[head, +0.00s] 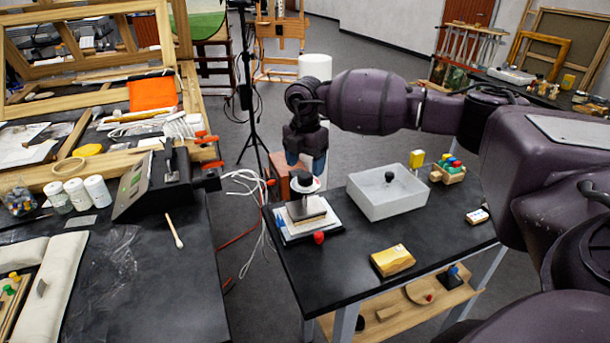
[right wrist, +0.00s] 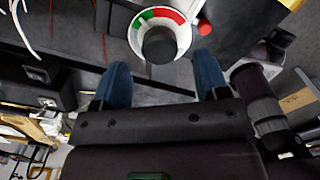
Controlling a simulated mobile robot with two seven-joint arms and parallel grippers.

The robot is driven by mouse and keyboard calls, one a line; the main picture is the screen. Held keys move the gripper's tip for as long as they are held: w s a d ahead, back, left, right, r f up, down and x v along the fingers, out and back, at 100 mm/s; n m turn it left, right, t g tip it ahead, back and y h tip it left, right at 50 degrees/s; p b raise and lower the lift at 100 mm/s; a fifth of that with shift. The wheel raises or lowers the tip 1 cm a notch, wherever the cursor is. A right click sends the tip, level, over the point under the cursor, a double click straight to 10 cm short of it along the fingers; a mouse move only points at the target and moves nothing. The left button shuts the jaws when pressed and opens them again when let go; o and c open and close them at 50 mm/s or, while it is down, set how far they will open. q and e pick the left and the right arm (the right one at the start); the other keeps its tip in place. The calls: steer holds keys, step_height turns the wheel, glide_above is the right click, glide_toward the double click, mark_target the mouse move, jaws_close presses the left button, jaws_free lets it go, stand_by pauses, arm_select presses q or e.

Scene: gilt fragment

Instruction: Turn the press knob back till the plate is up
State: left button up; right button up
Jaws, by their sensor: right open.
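The small press (head: 306,207) stands on the dark table. It has a black knob (head: 304,187) on top, over a white dial. In the right wrist view the dark knob (right wrist: 159,45) sits in the middle of the dial (right wrist: 184,38), which has a green and a red sector. My right gripper (head: 306,167) hangs just above the knob, pointing down. Its two blue fingers are open, and the knob shows between and slightly ahead of the tips, with no contact visible. The plate's height is hard to tell. My left gripper is not in view.
A red ball-like piece (head: 319,237) is at the press's front edge. A white-grey tray (head: 372,208) stands right of the press, and a yellow packet (head: 393,260) lies in front. Coloured blocks (head: 450,168) are at the back right. A cluttered bench (head: 190,290) is at left.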

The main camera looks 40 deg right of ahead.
mark_target(305, 175)
steer(key=shift+f, duration=1.9)
steer(key=c, duration=0.9)
